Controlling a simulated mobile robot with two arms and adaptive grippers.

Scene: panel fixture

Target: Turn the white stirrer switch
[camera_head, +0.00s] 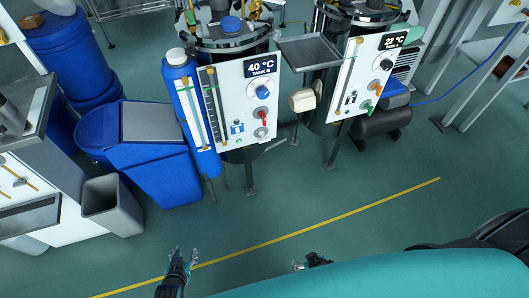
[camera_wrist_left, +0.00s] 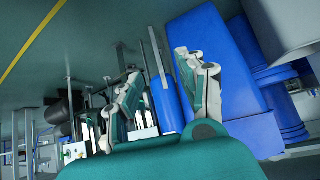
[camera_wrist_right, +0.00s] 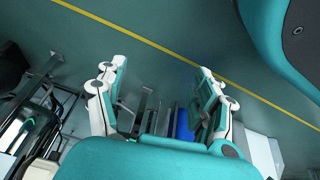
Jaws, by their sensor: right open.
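Two tank panels face me in the head view. The left panel (camera_head: 238,100), marked 40 °C TANK B, has a blue knob (camera_head: 263,92), a red-handled valve (camera_head: 265,118), a pale round knob (camera_head: 260,133) and a small blue plate with a white part (camera_head: 237,128). The right panel (camera_head: 362,78), marked 22 °C, has a black knob (camera_head: 386,65) and a similar small plate (camera_head: 351,98). I cannot tell which part is the white stirrer switch. My left gripper (camera_head: 184,254) and right gripper (camera_head: 304,265) are open and empty, well short of both panels.
A blue bin (camera_head: 160,170), a grey bin (camera_head: 112,204) and blue barrels (camera_head: 75,55) stand at the left. A metal tray (camera_head: 308,50) juts out between the tanks. The green floor with a yellow line (camera_head: 340,217) is clear before the panels.

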